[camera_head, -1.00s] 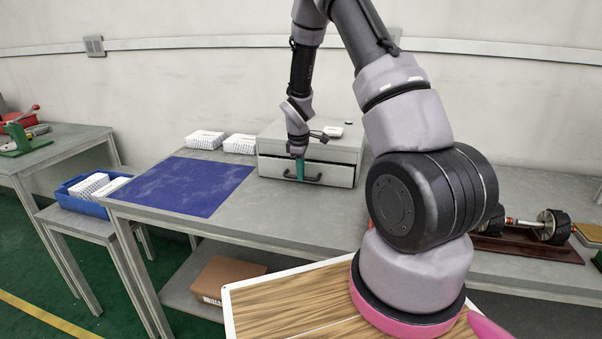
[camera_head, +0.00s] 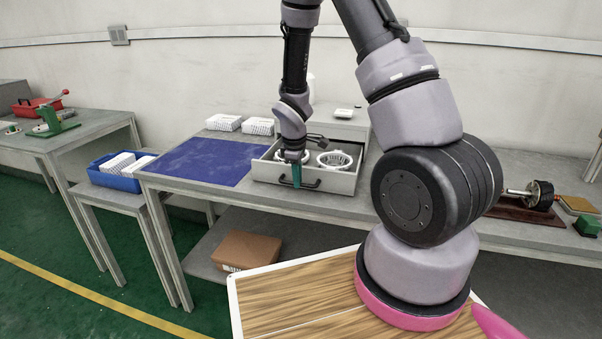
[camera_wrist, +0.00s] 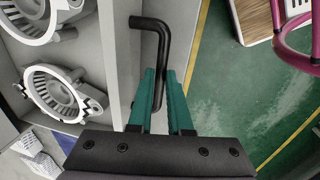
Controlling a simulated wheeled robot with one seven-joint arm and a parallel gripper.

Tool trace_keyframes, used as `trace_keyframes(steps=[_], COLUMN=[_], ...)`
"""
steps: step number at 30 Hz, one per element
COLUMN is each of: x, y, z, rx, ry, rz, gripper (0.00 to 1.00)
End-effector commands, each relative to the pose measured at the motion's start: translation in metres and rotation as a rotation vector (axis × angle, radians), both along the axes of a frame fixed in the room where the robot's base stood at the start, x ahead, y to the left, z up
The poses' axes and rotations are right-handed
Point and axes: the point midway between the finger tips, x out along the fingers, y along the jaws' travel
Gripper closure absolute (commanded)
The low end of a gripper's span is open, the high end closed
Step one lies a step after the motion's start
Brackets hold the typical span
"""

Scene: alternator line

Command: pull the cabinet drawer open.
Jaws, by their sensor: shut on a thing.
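The grey cabinet (camera_head: 355,115) stands on the workbench, and its drawer (camera_head: 338,183) is pulled out toward me. Ring-shaped metal housings (camera_head: 335,160) lie inside the drawer; two show in the wrist view (camera_wrist: 55,92). The black bar handle (camera_head: 312,184) is on the drawer front and also shows in the wrist view (camera_wrist: 150,22). My gripper (camera_head: 297,178) has green fingers. In the wrist view the fingers (camera_wrist: 160,95) are shut on the handle's bar. The part of the handle between the fingers is partly hidden.
A blue mat (camera_head: 205,162) lies on the bench left of the cabinet, with white baskets (camera_head: 224,122) behind it. A blue bin (camera_head: 122,180) sits on a lower table at left. A brown box (camera_head: 246,250) lies on the lower shelf. Green floor is clear at front left.

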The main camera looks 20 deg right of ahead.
Motion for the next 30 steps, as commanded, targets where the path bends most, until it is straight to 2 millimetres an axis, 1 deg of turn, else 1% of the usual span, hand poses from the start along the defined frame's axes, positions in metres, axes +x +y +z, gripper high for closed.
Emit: trace_keyframes(steps=[7, 19, 20, 21, 22, 30], x=[-0.0084, -0.0093, -0.0093, -0.0093, -0.0093, -0.0093], y=[0.0062, 0.0067, 0.0067, 0.0067, 0.0067, 0.0066], z=[0.0003, 0.0002, 0.0003, 0.0002, 0.0002, 0.0003], rx=[0.0, 0.0, 0.0, 0.0, 0.0, 0.001], ry=[-0.001, -0.001, -0.001, -0.001, -0.001, -0.001], rz=[0.001, 0.0, 0.001, 0.0, 0.0, 0.0], gripper=[1.0, 1.0, 0.71, 0.56, 0.53, 0.53])
